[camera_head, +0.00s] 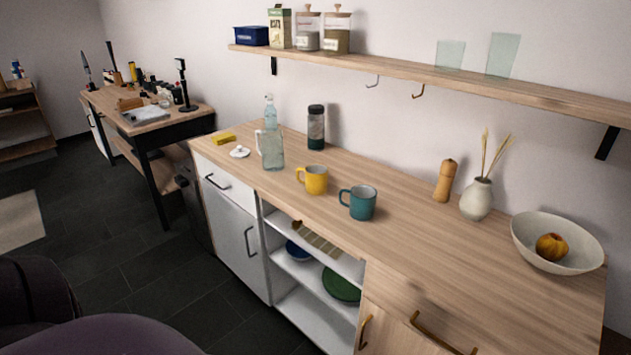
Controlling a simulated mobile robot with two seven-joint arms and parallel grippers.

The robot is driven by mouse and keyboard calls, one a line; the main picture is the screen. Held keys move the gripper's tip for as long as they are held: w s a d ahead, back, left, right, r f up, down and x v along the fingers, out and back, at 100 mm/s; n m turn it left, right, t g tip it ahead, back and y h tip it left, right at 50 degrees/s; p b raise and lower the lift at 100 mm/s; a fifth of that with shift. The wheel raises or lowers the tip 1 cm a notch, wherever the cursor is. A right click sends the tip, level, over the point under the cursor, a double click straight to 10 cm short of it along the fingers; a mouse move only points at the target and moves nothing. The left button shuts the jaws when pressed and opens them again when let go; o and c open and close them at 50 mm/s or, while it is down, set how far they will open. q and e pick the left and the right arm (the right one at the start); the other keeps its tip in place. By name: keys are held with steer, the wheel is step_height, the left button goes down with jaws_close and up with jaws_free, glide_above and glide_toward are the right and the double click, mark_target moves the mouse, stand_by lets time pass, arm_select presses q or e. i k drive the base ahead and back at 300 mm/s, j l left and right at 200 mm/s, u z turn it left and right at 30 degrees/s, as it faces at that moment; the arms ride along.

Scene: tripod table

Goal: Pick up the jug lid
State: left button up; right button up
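The jug lid (240,152) is a small white disc with a knob on top. It lies on the wooden counter (405,235), near its left end. A clear glass jug (271,150) with a handle stands upright just to the right of the lid, and its mouth appears uncovered. Neither of my grippers shows in the head view, so I cannot see whether they are open or shut. Part of my own body shows at the lower left.
A yellow sponge (223,138) lies just behind the lid. A clear bottle (270,112), a dark tumbler (316,128), a yellow mug (314,180) and a teal mug (360,203) stand nearby. A wall shelf (400,67) hangs above. The counter's front edge near the lid is clear.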

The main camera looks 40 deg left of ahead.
mark_target(239, 152)
steer(key=u, duration=1.8)
steer(key=i+u, duration=0.1)
steer(key=u, duration=0.25)
steer(key=i+j+u, duration=0.1)
steer(key=u, duration=0.25)
steer(key=i+u, duration=0.1)
steer(key=u, duration=0.25)
steer(key=i, duration=1.3)
